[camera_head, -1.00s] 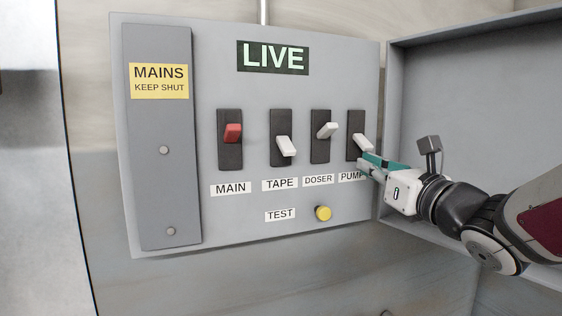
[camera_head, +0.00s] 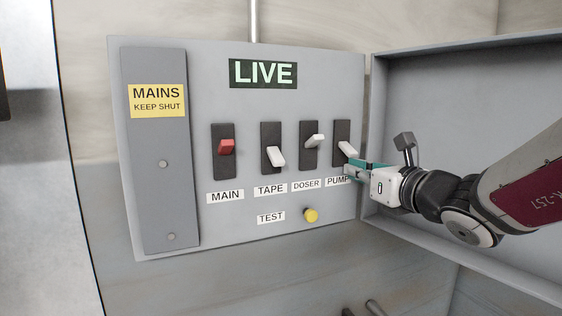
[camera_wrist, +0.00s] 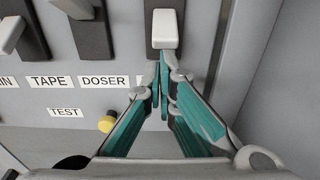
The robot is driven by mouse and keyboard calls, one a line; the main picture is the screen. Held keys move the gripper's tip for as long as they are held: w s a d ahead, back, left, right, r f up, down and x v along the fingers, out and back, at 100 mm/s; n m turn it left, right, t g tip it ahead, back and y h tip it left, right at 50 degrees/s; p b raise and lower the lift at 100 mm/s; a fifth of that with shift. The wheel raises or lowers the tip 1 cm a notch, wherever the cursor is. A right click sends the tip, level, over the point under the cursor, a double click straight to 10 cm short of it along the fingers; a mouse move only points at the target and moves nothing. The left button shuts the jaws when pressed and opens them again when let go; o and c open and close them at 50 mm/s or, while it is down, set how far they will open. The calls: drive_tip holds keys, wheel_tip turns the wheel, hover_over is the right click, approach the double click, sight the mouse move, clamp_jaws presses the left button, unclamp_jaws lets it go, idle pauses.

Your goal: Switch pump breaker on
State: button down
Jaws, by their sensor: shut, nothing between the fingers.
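The pump breaker is a white lever (camera_head: 347,149) on a dark plate, at the right end of the row above the PUMP label (camera_head: 338,181). It sits low on its plate, like the TAPE lever (camera_head: 276,157); the DOSER lever (camera_head: 315,140) sits higher. My gripper (camera_head: 352,167), with teal fingers, is shut and empty just below the pump lever and partly covers the label. In the wrist view the pump lever (camera_wrist: 165,28) stands right above my closed fingertips (camera_wrist: 164,62). I cannot tell whether they touch it.
A red MAIN lever (camera_head: 227,147) is at the left of the row. A yellow TEST button (camera_head: 310,215) sits below. A LIVE sign (camera_head: 263,73) is above. The open cabinet door (camera_head: 440,110) stands close on the right, behind my arm.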

sight(352, 152)
drive_tip(key=shift+s+d+r+g+h+p, duration=0.2)
drive_tip(key=shift+r+g+p, duration=0.45)
drive_tip(key=shift+p, duration=1.1)
drive_tip(key=shift+s+a+r+g+h+p, duration=0.2)
drive_tip(key=shift+r+g+p, duration=0.45)
drive_tip(key=shift+p, duration=1.15)
drive_tip(key=shift+s+d+r+g+h+p, duration=0.3)
drive_tip(key=shift+r+g+p, duration=0.35)
drive_tip(key=shift+p, duration=1.1)
drive_tip(key=shift+r, duration=0.35)
